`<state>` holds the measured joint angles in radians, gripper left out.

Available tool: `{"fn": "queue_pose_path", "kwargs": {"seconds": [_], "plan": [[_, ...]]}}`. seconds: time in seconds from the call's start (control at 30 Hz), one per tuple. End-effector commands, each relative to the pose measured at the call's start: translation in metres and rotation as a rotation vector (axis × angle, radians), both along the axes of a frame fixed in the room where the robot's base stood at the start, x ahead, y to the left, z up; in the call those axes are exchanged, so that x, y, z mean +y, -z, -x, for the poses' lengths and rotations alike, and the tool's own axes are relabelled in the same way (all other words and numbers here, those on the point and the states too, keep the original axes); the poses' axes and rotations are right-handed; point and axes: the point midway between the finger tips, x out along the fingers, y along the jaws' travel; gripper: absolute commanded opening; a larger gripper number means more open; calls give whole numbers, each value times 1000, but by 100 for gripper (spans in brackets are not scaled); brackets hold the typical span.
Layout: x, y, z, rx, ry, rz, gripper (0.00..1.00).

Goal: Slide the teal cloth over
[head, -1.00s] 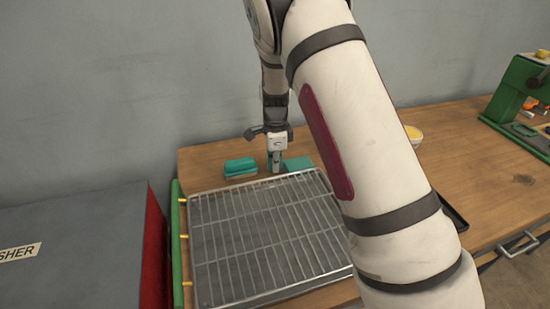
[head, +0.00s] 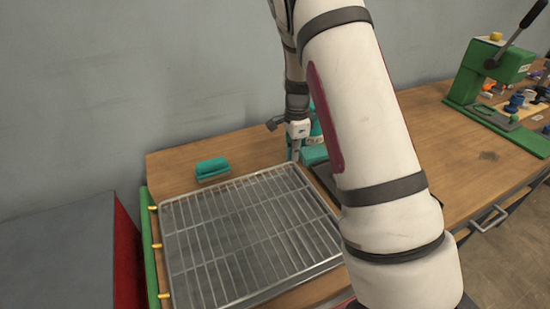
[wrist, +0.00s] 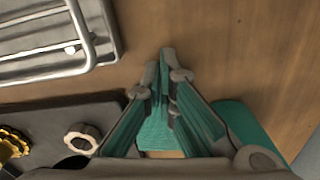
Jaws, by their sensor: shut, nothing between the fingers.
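The teal cloth (head: 315,155) lies on the table just beyond the rack's back right corner, partly hidden behind my arm. In the wrist view, teal cloth (wrist: 157,136) shows beneath and between my fingers, and a teal rounded edge shows to their right. My gripper (head: 294,158) points down at the cloth's left side in the head view. In the wrist view my gripper (wrist: 165,62) has its fingertips together, with nothing held between them. Exact contact with the cloth cannot be told.
A wire rack (head: 250,235) on a metal tray fills the front left of the table. A separate teal block-like item (head: 212,168) lies behind it. A dark tray (wrist: 60,125) with knobs is close by. A green lever press (head: 490,75) stands far right. Bare wood lies between.

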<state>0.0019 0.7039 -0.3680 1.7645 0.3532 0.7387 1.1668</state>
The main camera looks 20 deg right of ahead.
Motion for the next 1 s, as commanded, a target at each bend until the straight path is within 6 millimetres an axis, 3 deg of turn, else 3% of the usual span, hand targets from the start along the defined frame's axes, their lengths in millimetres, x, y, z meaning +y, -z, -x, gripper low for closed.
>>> {"fn": "queue_pose_path", "kwargs": {"seconds": [0.53,1.0], "plan": [[-4,-7,0,-2,-2,0,0],[-4,-94,0,-3,-2,1,0]]}}
